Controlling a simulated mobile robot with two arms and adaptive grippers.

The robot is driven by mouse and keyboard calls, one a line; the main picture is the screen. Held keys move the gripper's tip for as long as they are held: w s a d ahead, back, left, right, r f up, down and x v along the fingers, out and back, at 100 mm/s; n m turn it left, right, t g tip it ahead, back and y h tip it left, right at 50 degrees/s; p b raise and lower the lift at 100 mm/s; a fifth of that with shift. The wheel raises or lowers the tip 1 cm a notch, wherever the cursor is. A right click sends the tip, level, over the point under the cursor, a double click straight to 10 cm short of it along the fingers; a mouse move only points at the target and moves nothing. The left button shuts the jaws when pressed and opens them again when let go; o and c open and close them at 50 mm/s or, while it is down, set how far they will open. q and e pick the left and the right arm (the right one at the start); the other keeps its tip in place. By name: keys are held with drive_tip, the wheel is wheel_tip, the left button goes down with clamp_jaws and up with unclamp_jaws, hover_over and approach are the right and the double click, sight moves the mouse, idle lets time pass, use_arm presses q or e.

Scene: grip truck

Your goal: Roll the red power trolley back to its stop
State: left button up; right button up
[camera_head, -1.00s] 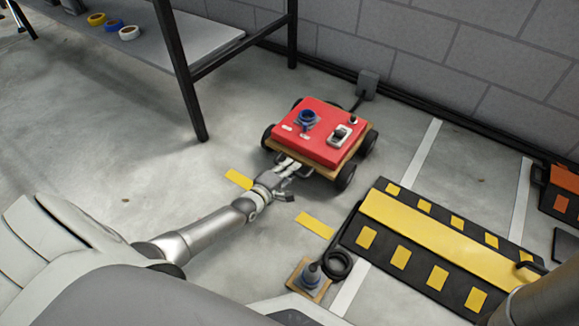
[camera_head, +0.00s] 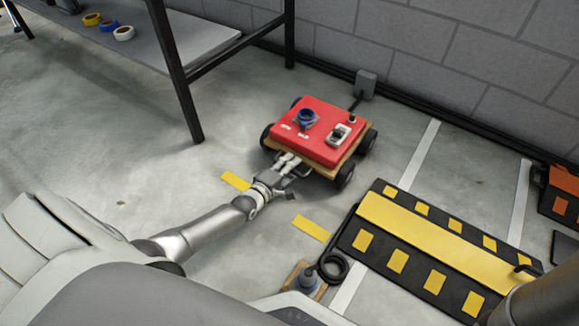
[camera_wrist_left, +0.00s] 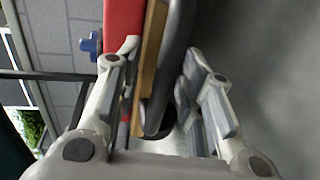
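The red power trolley (camera_head: 318,126) stands on the floor near the wall in the head view. It has a red top, a wooden base board and dark wheels, with a blue socket and a grey switch unit on top. My left gripper (camera_head: 290,162) is at the trolley's near edge. In the left wrist view, its spread fingers (camera_wrist_left: 160,62) straddle the trolley's wooden edge (camera_wrist_left: 148,60) and a grey part beside it; I see no firm clamp. My right gripper is out of view.
A grey box (camera_head: 366,84) is on the wall behind the trolley. Yellow floor strips (camera_head: 311,228) lie in front. A black and yellow ramp (camera_head: 430,240) is at right, a workbench (camera_head: 205,45) at upper left. A cable coil (camera_head: 332,267) lies near the ramp.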

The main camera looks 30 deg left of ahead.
use_arm(q)
drive_tip(key=shift+s, duration=0.1)
drive_tip(key=shift+s, duration=0.55)
drive_tip(key=v, duration=1)
drive_tip(key=shift+s+r, duration=0.2)
drive_tip(key=shift+s, duration=0.15)
drive_tip(key=shift+a, duration=0.15)
